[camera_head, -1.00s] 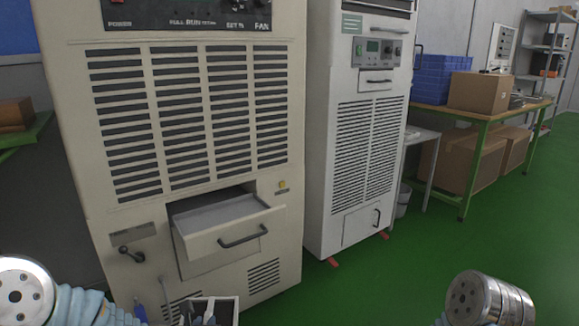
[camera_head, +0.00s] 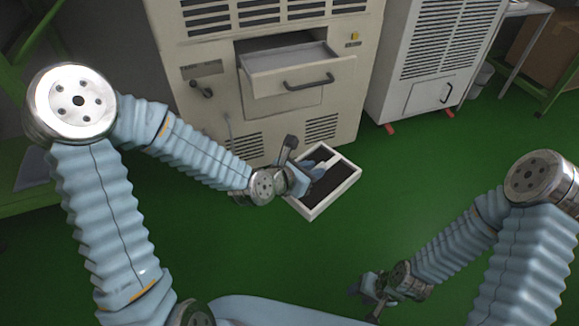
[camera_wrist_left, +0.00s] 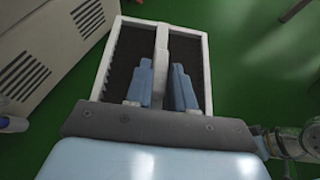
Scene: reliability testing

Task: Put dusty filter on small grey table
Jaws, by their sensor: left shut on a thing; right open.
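The dusty filter (camera_head: 332,184) is a white rectangular frame with dark mesh and a white middle bar. My left gripper (camera_head: 303,180) is shut on that bar and holds the filter in front of the beige machine, seemingly above the floor. The left wrist view shows the filter (camera_wrist_left: 126,62) with my left gripper's blue fingers (camera_wrist_left: 162,82) on both sides of the bar. My right gripper (camera_head: 368,295) is open and empty at the bottom, apart from the filter. A small grey table (camera_head: 527,9) shows partly at the upper right edge, its top cut off.
The beige machine (camera_head: 215,110) has its drawer (camera_head: 290,80) pulled open. A white machine (camera_head: 425,60) with red feet stands to its right. A bucket (camera_head: 481,77) and a cardboard box (camera_head: 545,45) are further right. Green floor (camera_head: 430,160) in the middle is clear.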

